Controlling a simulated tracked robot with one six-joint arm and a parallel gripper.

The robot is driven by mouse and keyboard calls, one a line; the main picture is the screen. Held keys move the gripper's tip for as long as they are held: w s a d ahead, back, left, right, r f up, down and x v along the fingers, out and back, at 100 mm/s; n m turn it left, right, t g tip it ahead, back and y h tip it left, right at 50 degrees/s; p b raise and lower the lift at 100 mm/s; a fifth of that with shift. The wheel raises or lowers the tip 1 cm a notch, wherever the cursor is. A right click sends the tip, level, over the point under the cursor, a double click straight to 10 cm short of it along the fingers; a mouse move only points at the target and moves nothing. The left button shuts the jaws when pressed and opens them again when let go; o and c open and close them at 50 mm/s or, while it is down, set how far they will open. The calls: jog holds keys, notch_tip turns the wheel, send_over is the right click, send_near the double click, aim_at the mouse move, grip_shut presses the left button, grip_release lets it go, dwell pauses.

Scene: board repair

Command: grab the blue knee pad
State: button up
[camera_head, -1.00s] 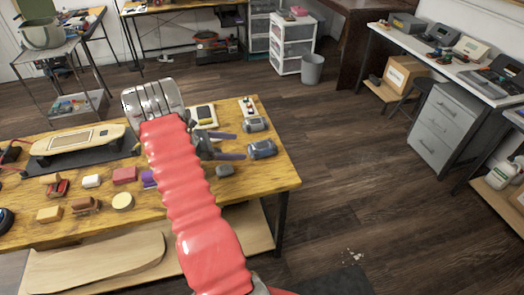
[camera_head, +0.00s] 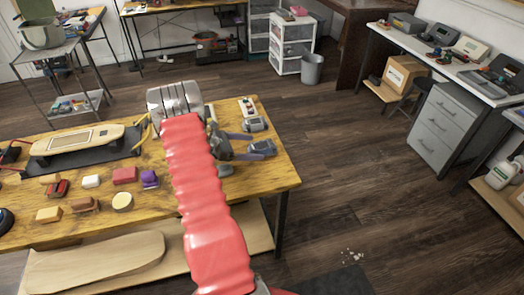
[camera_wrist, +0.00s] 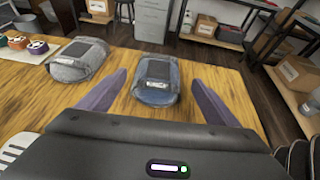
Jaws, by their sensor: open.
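The blue knee pad (camera_wrist: 157,81) lies on the wooden table near its far edge, straight ahead between my fingers in the wrist view. In the head view the blue knee pad (camera_head: 261,148) is at the table's right end, partly hidden by my fingers. My gripper (camera_wrist: 155,92) is open, its two purple fingers spread to either side of the pad, with clear gaps. My gripper also shows in the head view (camera_head: 250,146). A grey knee pad (camera_wrist: 78,61) lies just left of the left finger; it also shows in the head view (camera_head: 254,124).
A skateboard (camera_head: 78,139) and several small blocks cover the table's left part. The table edge is close beyond the blue pad, with floor past it.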

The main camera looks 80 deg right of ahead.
aim_at(257, 147)
jog(key=x, duration=0.4)
jog(key=shift+d+f, duration=0.1)
jog(key=shift+d, duration=0.05)
dwell(0.4)
jog(key=c, duration=1.2)
